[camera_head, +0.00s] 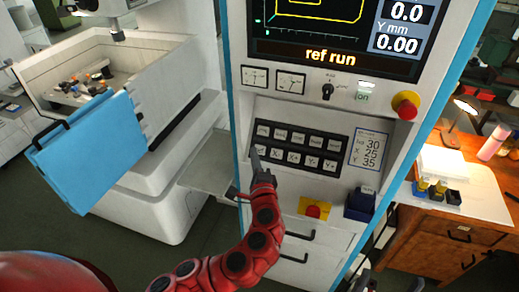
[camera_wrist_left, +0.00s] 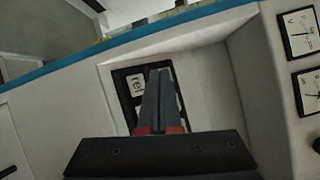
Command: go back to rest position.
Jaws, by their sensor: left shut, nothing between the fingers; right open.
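My left arm, red with black joints, reaches up from the bottom in the head view. Its left gripper (camera_head: 255,154) is at the lower left of the black button panel (camera_head: 297,150) on the machine's control cabinet. In the left wrist view the left gripper's dark fingers (camera_wrist_left: 159,74) lie together, shut and empty, in front of the button panel (camera_wrist_left: 132,82). They cover part of it, and I cannot tell whether they touch a button. At the bottom edge of the head view, small grey tips of my right gripper (camera_head: 388,285) show apart; the rest is cut off.
The screen (camera_head: 318,52) above reads "ref run". A red emergency knob (camera_head: 405,109) sits right of the panel, a red-and-yellow switch (camera_head: 313,211) below it. A blue door (camera_head: 88,150) stands open at left. A wooden desk (camera_head: 450,222) with a lamp is at right.

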